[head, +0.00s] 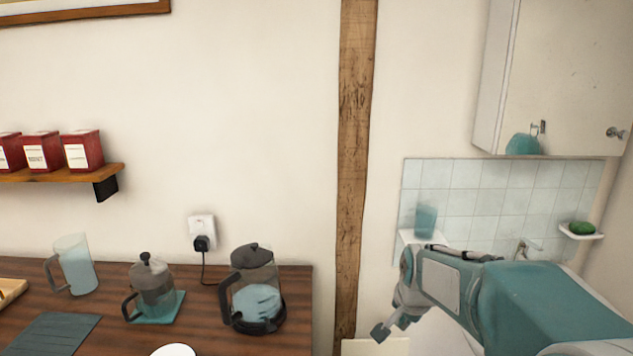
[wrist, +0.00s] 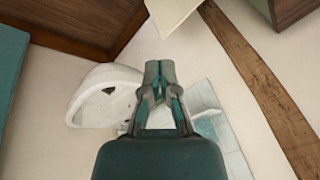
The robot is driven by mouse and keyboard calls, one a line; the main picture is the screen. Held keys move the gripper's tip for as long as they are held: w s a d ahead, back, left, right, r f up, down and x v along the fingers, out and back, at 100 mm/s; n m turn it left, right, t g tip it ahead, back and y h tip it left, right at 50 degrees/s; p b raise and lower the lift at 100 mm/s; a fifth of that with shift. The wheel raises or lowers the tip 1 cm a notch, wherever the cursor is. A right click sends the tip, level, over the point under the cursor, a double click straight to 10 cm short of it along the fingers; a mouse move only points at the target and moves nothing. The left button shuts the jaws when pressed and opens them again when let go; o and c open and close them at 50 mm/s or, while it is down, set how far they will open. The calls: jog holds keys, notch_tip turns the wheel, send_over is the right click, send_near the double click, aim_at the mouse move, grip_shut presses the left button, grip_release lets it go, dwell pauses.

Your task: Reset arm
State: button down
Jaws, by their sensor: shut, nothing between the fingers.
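My gripper (wrist: 160,69) is shut and empty in the wrist view, with its fingertips together. Behind it in that view is a white washbasin (wrist: 95,95) on the wall. In the head view my teal arm reaches in from the lower right, folded in front of the basin corner.
A wooden counter (head: 110,325) at left holds a kettle (head: 258,300), a French press (head: 153,285) and a jug (head: 75,265). A cabinet (head: 560,70) hangs above the tiles (head: 455,185). A tumbler (head: 425,221) and green soap (head: 581,228) sit on small shelves. A wooden post (head: 355,150) stands between.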

jog(key=s+a+r+n, duration=0.1)
jog(key=s+n, duration=0.3)
jog(key=s, duration=0.8)
jog(key=s+r+n+t, duration=0.1)
jog(key=s+r+n, duration=0.3)
jog(key=s, duration=0.9)
jog(key=shift+a+r+n+t, duration=0.2)
jog(key=shift+a+n+t, duration=0.15)
jog(key=shift+n, duration=0.15)
